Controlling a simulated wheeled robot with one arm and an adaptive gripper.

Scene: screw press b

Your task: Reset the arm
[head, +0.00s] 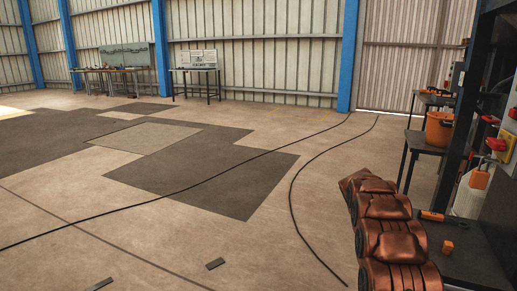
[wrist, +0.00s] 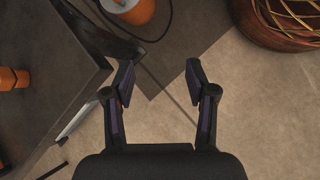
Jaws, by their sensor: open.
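My gripper (wrist: 159,78) shows in the wrist view with its two dark fingers spread apart. It is open, and nothing is between the fingers. Below the fingers is bare floor with a dark patch. My gripper does not show clearly in the head view.
A dark workbench (head: 465,255) stands at the right, with an orange block (head: 447,247) on it. An orange bucket (head: 439,129) stands on a table behind. Black cables (head: 292,190) cross the floor. A round brown basket-like thing (wrist: 283,22) is at upper right. The left floor is open.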

